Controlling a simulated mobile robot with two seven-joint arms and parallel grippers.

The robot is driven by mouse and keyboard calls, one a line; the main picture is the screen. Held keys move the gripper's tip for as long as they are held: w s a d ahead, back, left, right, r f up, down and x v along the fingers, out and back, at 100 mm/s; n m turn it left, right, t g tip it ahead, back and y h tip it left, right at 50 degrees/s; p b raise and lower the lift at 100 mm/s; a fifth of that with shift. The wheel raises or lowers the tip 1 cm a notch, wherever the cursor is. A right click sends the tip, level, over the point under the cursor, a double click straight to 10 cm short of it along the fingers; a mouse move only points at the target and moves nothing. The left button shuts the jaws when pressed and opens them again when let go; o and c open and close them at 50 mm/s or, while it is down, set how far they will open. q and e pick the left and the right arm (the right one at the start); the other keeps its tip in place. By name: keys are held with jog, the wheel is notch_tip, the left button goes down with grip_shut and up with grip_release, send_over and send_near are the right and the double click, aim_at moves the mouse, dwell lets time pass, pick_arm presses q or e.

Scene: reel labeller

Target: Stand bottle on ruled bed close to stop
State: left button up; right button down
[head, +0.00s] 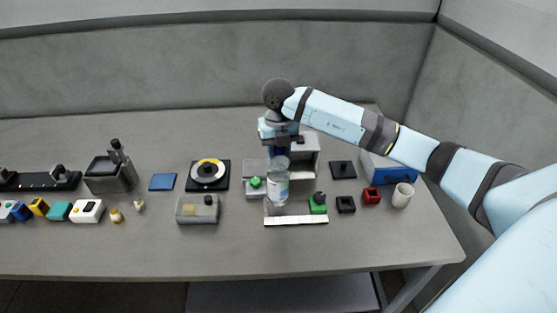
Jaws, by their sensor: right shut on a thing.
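The bottle (278,188) is clear with a pale label and appears upright over the ruled bed. The ruled bed (296,220) is a grey plate with a white ruled strip along its front edge. My right gripper (279,152) points down and is shut on the bottle's upper part. I cannot tell whether the bottle's base touches the bed. A green block with a dark knob (318,204), which may be the stop, stands at the bed's right end, apart from the bottle. My left gripper is not in view.
A grey machine body (304,157) stands behind the bed, with a green button (255,182) to its left. A grey box (198,209) is left of the bed. Black and red holders (371,196) and a white cup (402,195) stand to the right. The front table strip is clear.

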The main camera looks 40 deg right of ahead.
aim_at(279, 162)
notch_tip(279, 162, down, 4)
jog(key=shift+r+p, duration=0.15)
jog(key=shift+p, duration=0.2)
jog(key=shift+f, duration=0.3)
jog(key=shift+f, duration=0.2)
jog(key=c, duration=0.8)
grip_release()
jog(key=shift+r, duration=0.15)
